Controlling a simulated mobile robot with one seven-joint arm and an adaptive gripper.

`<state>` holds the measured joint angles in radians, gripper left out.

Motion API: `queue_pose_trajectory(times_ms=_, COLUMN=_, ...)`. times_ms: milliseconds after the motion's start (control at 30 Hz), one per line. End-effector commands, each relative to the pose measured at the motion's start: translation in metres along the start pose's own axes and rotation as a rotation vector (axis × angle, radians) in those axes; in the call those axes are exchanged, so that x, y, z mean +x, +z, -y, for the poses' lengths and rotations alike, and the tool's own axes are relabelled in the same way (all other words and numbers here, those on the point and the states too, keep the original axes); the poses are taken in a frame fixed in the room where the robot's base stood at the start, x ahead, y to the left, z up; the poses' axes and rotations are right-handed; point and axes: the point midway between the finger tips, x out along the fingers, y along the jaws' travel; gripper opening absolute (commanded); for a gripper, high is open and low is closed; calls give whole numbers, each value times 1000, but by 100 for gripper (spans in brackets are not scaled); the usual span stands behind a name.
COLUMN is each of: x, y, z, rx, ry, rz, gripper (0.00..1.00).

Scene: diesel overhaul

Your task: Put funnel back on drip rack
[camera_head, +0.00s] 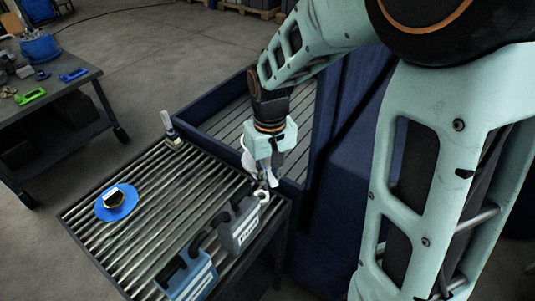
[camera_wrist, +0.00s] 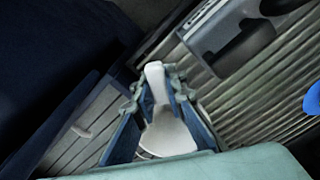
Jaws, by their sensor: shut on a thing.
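My gripper (camera_head: 268,182) points down over the back right edge of the slatted metal rack (camera_head: 165,200), close to the blue bin. It is shut on a white funnel (camera_wrist: 168,135). In the wrist view, the funnel sits between the two blue-grey fingers (camera_wrist: 158,95), with its narrow end toward the top and its wide part nearer the palm. In the head view only a white edge of the funnel (camera_head: 247,157) shows beside the gripper. The rack's bars also show in the wrist view (camera_wrist: 225,105). I cannot tell whether the funnel touches anything below.
A grey jug (camera_head: 238,228) and a blue jug (camera_head: 187,276) stand along the rack's right side. A small upright item (camera_head: 171,131) is at the back corner. A blue bin (camera_head: 205,126) adjoins the rack. The rack's middle is clear.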

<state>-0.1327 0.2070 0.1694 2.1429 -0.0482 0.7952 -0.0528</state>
Motion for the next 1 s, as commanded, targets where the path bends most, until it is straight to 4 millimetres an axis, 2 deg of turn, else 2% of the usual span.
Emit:
queue_pose_trajectory(times_ms=267, x=21, y=0, z=0, rx=0, ry=0, rz=0, gripper=0)
queue_pose_trajectory(times_ms=700, x=75, y=0, z=0, rx=0, ry=0, rz=0, gripper=0)
queue_pose_trajectory(times_ms=1000, x=79, y=0, z=0, rx=0, ry=0, rz=0, gripper=0)
